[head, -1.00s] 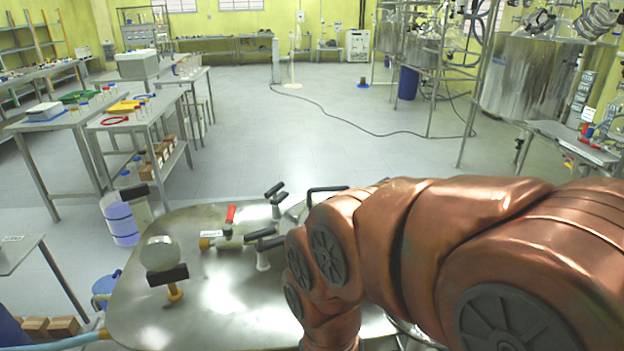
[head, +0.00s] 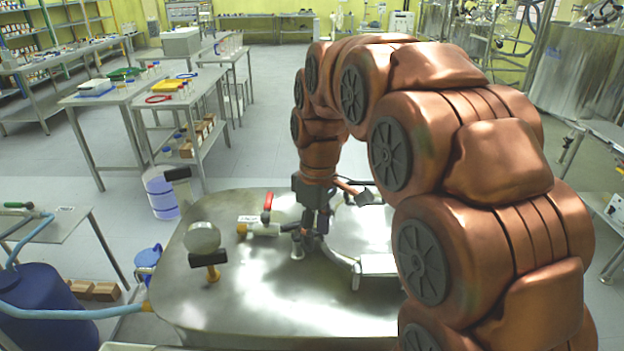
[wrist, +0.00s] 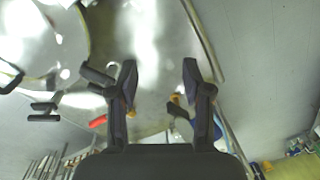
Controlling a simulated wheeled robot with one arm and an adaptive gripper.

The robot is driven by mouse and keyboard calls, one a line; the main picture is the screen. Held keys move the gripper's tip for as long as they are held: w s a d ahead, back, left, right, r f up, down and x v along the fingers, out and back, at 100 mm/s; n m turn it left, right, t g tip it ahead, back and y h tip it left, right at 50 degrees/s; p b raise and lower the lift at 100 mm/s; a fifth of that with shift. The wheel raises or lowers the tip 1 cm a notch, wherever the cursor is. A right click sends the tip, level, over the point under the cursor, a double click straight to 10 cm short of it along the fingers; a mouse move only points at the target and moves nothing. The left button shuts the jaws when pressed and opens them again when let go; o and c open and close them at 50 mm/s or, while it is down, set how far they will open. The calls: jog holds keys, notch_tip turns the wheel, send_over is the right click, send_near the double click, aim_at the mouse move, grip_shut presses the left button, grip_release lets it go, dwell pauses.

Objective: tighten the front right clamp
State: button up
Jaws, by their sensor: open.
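The steel lid of the reactor (head: 255,300) fills the lower middle of the head view and carries several clamps with black bar handles. My gripper (head: 313,238) points down over it, close to a clamp with a pale stem (head: 297,251) whose handle is partly hidden. In the wrist view my gripper (wrist: 160,68) has its fingers spread, nothing held. A black T-handle (wrist: 97,75) lies just left of the left finger, outside the gap. Other black handles (wrist: 44,110) lie farther left. I cannot tell for sure which is the front right clamp.
A valve with a red lever (head: 267,203) stands left of my gripper. A round sight glass (head: 202,238) and a black handle on a yellow stem (head: 210,262) are farther left. A pale bracket (head: 378,265) is to the right. The near lid is clear.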

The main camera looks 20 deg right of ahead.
jog(key=w+d+n+t+p, duration=0.1)
jog(key=w+d+n+p, duration=0.35)
jog(key=w, duration=0.95)
jog(key=w+d+n+t+p, duration=0.1)
jog(key=w+d+n, duration=0.5)
jog(key=w, duration=0.9)
jog(key=w+d+f+n, duration=0.1)
jog(key=w+f+n, duration=0.1)
jog(key=f, duration=0.2)
jog(key=w+d+f+n, duration=0.1)
jog(key=w+f+n, duration=0.1)
jog(key=f, duration=0.1)
jog(key=w+d+f+n, duration=0.2)
jog(key=f, duration=0.2)
jog(key=shift+w+f+n+t+y, duration=0.2)
jog(key=shift+f+n+t+y, duration=0.05)
jog(key=shift+f+t+y, duration=0.05)
jog(key=shift+w+a+f+p, duration=0.15)
jog(key=shift+f+p, duration=0.1)
jog(key=shift+f, duration=0.45)
jog(key=shift+w+a+f+p, duration=0.15)
jog(key=shift+f+p, duration=0.1)
jog(key=shift+f, duration=0.4)
jog(key=shift+d, duration=0.1)
grip_shut()
